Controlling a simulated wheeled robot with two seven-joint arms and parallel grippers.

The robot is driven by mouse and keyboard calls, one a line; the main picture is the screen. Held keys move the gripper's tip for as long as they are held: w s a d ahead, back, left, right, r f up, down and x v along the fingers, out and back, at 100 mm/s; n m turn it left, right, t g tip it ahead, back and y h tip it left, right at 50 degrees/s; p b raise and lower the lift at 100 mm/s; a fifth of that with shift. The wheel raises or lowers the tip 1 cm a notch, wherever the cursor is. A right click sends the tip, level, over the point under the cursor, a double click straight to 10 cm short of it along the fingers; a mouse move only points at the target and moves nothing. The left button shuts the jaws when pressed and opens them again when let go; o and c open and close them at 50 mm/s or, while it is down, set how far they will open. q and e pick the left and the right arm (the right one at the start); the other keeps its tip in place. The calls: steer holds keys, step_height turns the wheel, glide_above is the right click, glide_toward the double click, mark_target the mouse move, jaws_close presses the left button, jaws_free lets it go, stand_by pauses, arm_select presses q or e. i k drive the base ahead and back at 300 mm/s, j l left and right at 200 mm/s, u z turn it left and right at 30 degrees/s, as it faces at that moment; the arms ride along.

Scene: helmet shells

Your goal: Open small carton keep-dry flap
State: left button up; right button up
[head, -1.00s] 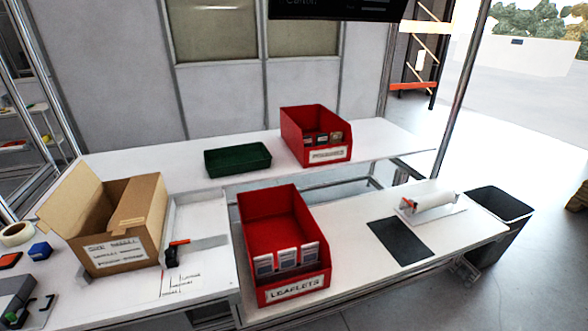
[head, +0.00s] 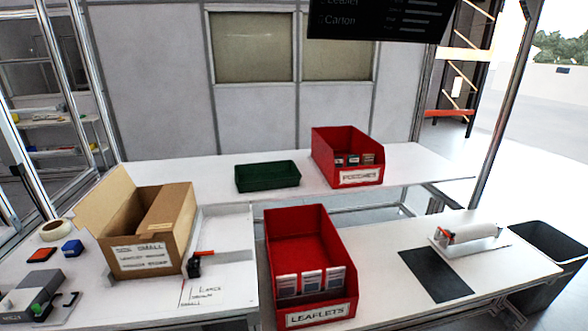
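The small carton (head: 150,258) stands on the left part of the white bench in the head view. It is a brown box with a white label on its front that reads "SIZE SMALL". One flap (head: 103,207) stands up and leans outward at its left side. Another brown panel (head: 167,208) lies across the right part of its top. The dark inside shows between them. I cannot tell which of these is the keep-dry flap. Neither of my grippers is in view.
A red leaflets bin (head: 300,230), a red pouches bin (head: 345,160) and a green tray (head: 267,176) stand to the right. A tape dispenser with a red handle (head: 196,262) is beside the carton. A tape roll (head: 55,230) and red and blue blocks lie left. A black mat (head: 434,274) lies right.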

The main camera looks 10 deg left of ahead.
mark_target(163, 216)
steer(key=u, duration=1.55)
